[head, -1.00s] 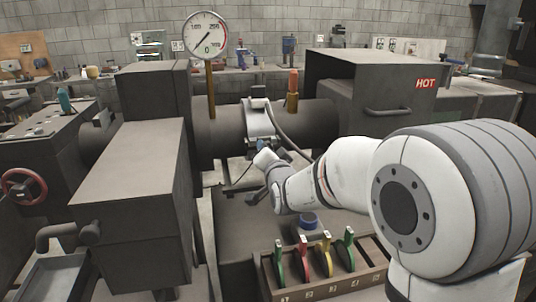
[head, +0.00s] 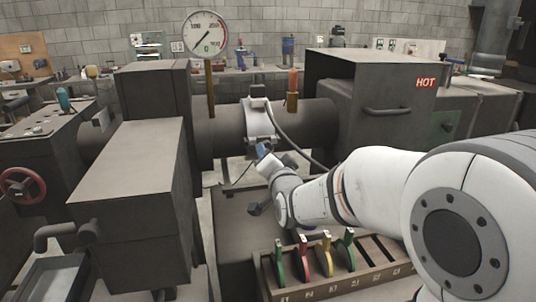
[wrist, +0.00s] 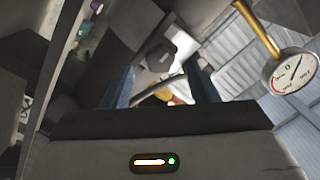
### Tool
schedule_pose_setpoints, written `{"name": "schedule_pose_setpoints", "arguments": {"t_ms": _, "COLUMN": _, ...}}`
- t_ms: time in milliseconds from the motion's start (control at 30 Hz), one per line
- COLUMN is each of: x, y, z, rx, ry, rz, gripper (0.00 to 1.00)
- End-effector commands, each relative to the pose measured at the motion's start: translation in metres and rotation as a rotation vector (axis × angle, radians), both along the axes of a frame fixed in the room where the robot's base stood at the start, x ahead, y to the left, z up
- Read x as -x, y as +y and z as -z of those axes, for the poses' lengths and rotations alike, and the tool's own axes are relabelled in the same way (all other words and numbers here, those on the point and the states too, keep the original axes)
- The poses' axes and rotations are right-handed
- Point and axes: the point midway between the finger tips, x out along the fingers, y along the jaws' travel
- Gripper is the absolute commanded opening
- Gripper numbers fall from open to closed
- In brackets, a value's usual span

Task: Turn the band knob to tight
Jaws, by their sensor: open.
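A pale metal band (head: 258,121) wraps the dark horizontal pipe (head: 222,131) in the middle of the head view, with a small box on top. I cannot clearly make out its knob; my gripper covers the band's lower front. My gripper (head: 263,151) is just below and in front of the band, its blue fingertips pointing up towards it. In the wrist view, the two blue fingers of my gripper (wrist: 161,84) stand apart with nothing held between them. A grey box-like part (wrist: 157,58) and a dark cable show beyond them; contact cannot be told.
A round gauge (head: 206,34) stands on a brass stem left of the band. An orange-topped brass fitting (head: 292,90) and a dark cable are to the right. A box marked HOT (head: 380,95) is further right. A rack of coloured levers (head: 335,282) lies below my arm.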

Motion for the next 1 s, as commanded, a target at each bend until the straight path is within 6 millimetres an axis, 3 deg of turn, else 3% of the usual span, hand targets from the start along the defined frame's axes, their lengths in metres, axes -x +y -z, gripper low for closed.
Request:
{"name": "schedule_pose_setpoints", "arguments": {"t_ms": 100, "x": 0.018, "y": -0.005, "z": 0.0, "rx": -0.001, "ry": -0.002, "rz": -0.001, "gripper": 0.53}}
{"name": "schedule_pose_setpoints", "arguments": {"t_ms": 300, "x": 0.034, "y": -0.01, "z": 0.0, "rx": 0.0, "ry": -0.001, "rz": -0.001, "gripper": 0.53}}
{"name": "schedule_pose_setpoints", "arguments": {"t_ms": 733, "x": 0.037, "y": -0.014, "z": 0.0, "rx": 0.016, "ry": 0.016, "rz": 0.004, "gripper": 0.53}}
{"name": "schedule_pose_setpoints", "arguments": {"t_ms": 867, "x": 0.046, "y": -0.031, "z": 0.005, "rx": 0.109, "ry": 0.105, "rz": 0.017, "gripper": 0.53}}
{"name": "schedule_pose_setpoints", "arguments": {"t_ms": 1000, "x": 0.072, "y": -0.064, "z": 0.02, "rx": 0.288, "ry": 0.292, "rz": 0.02, "gripper": 0.53}}
